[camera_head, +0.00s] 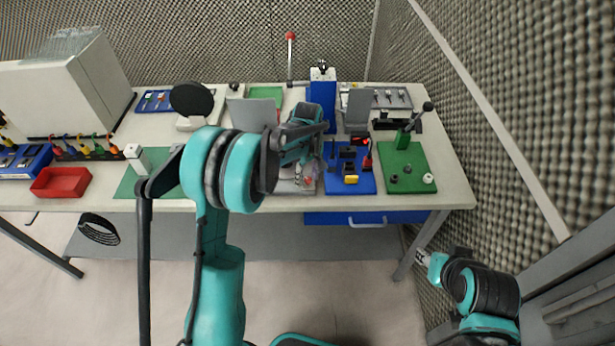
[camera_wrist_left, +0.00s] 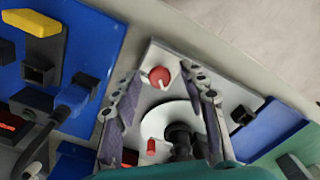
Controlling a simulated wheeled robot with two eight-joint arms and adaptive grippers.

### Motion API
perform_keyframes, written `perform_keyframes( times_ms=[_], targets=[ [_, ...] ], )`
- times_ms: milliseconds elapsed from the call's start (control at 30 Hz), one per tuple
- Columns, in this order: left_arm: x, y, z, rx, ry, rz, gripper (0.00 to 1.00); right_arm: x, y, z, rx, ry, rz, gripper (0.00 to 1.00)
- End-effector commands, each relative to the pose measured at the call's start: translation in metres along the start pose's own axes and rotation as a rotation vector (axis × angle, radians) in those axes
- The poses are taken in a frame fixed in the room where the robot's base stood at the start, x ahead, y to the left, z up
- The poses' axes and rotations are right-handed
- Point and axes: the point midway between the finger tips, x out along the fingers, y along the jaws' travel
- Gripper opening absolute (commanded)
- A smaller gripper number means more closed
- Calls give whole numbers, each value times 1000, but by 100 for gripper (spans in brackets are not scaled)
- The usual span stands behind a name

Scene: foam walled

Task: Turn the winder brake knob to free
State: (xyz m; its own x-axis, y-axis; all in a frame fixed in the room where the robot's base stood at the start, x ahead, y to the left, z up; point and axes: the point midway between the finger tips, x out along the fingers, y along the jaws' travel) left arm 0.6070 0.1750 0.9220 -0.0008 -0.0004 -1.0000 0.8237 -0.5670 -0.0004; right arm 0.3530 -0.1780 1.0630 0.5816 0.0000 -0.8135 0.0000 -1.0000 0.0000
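A light grey winder plate (camera_wrist_left: 232,95) carries a round red knob with a pale mark (camera_wrist_left: 159,77), which looks like the brake knob. Behind it are a white disc with a dark hub (camera_wrist_left: 180,130) and a small red part (camera_wrist_left: 151,146). In the head view the winder plate (camera_head: 296,187) is partly hidden by my left arm. My left gripper (camera_head: 312,160) hangs over it. In the left wrist view its fingers (camera_wrist_left: 163,70) are spread, one on each side of the red knob, with gaps visible. My right gripper (camera_head: 422,256) is low at the right, off the table; its opening is too small to judge.
A blue board (camera_head: 362,184) with connectors and a yellow block stands right of the winder. A green board with a lever (camera_head: 415,160) is farther right. A red tray (camera_head: 62,182) and a white machine (camera_head: 60,90) are at the left. A foam wall closes the right side.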

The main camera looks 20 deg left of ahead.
Motion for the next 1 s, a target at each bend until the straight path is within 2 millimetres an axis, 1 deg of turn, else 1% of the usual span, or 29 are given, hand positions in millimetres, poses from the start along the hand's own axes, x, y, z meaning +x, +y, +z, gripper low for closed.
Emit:
perform_keyframes(
  times_ms=[167, 267, 367, 600, 700, 833, 1000],
  targets=[
    [-2, 0, 0, 0, 0, 0, 43, 0, 0, 0, 0, 0, 0, 40],
    [-10, 0, 0, 0, 0, 0, 43, 0, 0, 0, 0, 0, 0, 40],
    [-27, 0, 0, 0, 0, 0, 43, 0, 0, 0, 0, 0, 0, 40],
    [-80, 0, 0, 0, 0, 0, 43, 0, 0, 0, 0, 0, 0, 40],
    [-98, 0, 0, 0, 0, 0, 43, 0, 0, 0, 0, 0, 0, 40],
    [-113, 0, 0, 0, 0, 0, 43, 0, 0, 0, 0, 0, 0, 40],
    [-120, 0, 0, 0, 0, 0, 43, 0, 0, 0, 0, 0, 0, 40]
  ],
)
